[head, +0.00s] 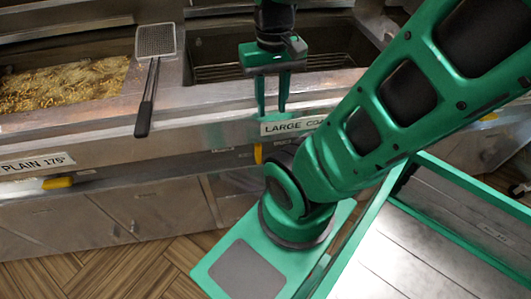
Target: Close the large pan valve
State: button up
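My gripper (272,111) points down over the front rim of the range, with a gap between its two green fingers and nothing seen in it. The label reading "LARGE CO…" (283,127) is on the range front, partly hidden by my arm. Below it and a little left, a yellow valve handle (258,153) stands upright. The handle is below my gripper in the picture and apart from it. My arm hides the area just right of the handle. The large pan (215,48) is the dark basin behind my gripper, with a wire rack inside.
A left pan (62,85) holds frying food. A skimmer (147,105) lies on the divider, its handle overhanging the front. Another yellow handle (58,183) lies sideways under the "PLAIN 175°" label (37,165). A third yellow handle (488,117) shows at right. Cabinet doors are below.

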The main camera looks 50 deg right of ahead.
aim_at(258, 146)
jog(key=u, duration=0.05)
jog(key=k, duration=2.25)
jog(key=z, duration=0.65)
jog(key=i, duration=1.5)
